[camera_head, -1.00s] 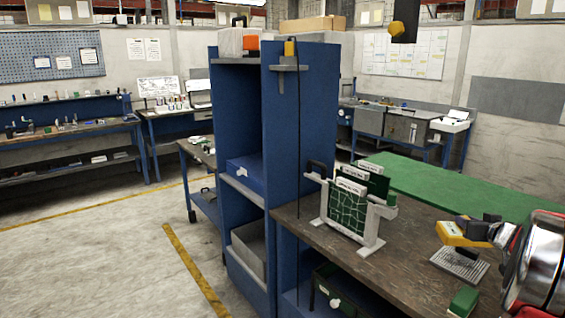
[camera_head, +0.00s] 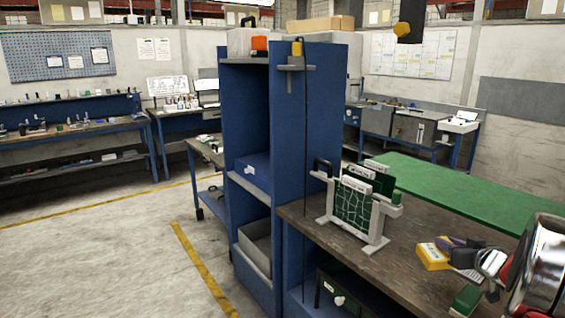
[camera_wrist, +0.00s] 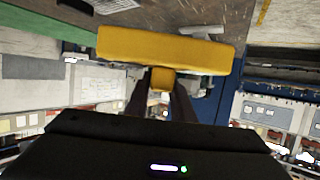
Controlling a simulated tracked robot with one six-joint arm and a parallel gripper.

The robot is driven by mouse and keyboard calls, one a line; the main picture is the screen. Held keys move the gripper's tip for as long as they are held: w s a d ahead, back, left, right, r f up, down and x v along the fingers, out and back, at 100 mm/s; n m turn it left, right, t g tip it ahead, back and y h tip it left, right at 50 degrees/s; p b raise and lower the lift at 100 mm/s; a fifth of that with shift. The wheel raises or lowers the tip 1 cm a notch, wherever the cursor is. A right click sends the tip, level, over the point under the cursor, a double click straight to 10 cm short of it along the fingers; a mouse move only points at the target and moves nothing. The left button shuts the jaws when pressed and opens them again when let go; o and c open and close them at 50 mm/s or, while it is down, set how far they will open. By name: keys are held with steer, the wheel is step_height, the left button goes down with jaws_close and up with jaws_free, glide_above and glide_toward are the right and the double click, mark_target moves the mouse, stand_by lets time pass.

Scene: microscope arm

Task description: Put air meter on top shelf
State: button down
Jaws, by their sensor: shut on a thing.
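The yellow air meter (camera_head: 433,256) is at the right of the head view, above the brown bench. In the wrist view its wide yellow body (camera_wrist: 165,52) spans the upper middle. My gripper (camera_head: 466,253) is shut on its narrow yellow stub; the dark fingers (camera_wrist: 161,88) lie either side of it in the wrist view. The blue shelf unit (camera_head: 323,130) stands left of the bench. Its top board (camera_head: 245,61) carries a pale case (camera_head: 240,42) and an orange item (camera_head: 260,43). The meter is well to the right of the unit.
A rack of green boards (camera_head: 352,208) stands on the brown bench (camera_head: 405,275) between meter and shelf unit. A green block (camera_head: 467,299) lies near the front edge. The unit holds a blue bin (camera_head: 252,170) and a grey bin (camera_head: 255,245). A green tabletop (camera_head: 450,200) behind is clear.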

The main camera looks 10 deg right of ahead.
steer(key=a+f+n+y, duration=0.2)
steer(key=a, duration=1.1)
steer(key=w+a+f+n+y, duration=0.1)
steer(key=a+f+y, duration=0.1)
steer(key=a, duration=1.2)
steer(key=a+f+n+y, duration=0.2)
steer(key=a+f, duration=0.1)
steer(key=a, duration=1.1)
steer(key=shift+w+f+n+y, duration=0.3)
steer(key=shift+w+f, duration=0.05)
steer(key=shift+f, duration=0.05)
steer(key=a, duration=0.7)
steer(key=shift+f, duration=0.1)
